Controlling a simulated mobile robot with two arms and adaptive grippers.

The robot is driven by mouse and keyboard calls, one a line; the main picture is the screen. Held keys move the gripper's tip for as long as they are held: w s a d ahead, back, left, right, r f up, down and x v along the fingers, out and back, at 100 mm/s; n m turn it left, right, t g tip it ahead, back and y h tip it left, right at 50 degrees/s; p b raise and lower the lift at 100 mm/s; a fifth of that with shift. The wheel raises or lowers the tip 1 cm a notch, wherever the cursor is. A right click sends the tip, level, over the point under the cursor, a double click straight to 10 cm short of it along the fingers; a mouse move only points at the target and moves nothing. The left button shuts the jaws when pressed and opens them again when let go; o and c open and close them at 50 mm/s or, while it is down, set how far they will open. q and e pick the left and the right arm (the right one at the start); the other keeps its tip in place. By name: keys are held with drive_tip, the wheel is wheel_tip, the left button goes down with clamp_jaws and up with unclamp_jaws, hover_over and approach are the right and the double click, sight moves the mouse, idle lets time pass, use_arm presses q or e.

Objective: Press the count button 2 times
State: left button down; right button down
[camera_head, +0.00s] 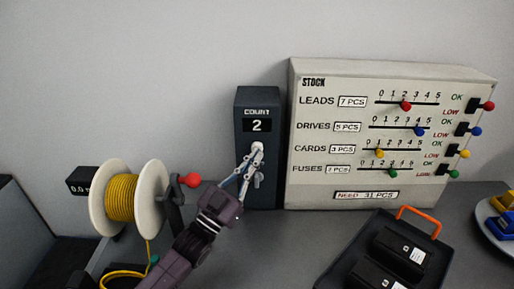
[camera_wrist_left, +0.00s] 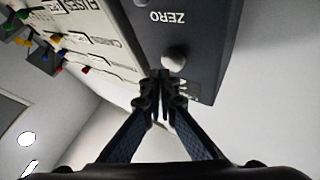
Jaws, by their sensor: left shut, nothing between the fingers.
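The dark upright count box (camera_head: 243,102) stands against the wall, and its display (camera_head: 257,125) reads 2. A white round button (camera_head: 257,148) sits on its front below the display. A small grey wing-shaped knob (camera_head: 258,181) is lower on the same face. My left gripper (camera_head: 253,158) is shut and empty, its fingertips at the white button; whether they touch it I cannot tell. In the left wrist view the box (camera_wrist_left: 205,35) appears upside down with the word ZERO, and a pale round knob (camera_wrist_left: 174,60) is just beyond the fingertips (camera_wrist_left: 160,78). My right gripper is not in view.
A STOCK panel (camera_head: 390,75) with sliders and coloured levers stands close to the right of the box. A yellow wire spool (camera_head: 122,197) with a red crank knob (camera_head: 190,180) is at the left. A black tray (camera_head: 437,255) with an orange handle lies at front right.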

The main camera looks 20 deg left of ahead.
use_arm(q)
drive_tip(key=shift+s, duration=0.25)
drive_tip(key=s+p, duration=0.1)
drive_tip(key=s, duration=0.1)
drive_tip(key=s+d+p, duration=0.1)
drive_tip(key=s, duration=0.1)
drive_tip(key=shift+s+d, duration=0.2)
drive_tip(key=shift+s, duration=0.2)
idle(0.5)
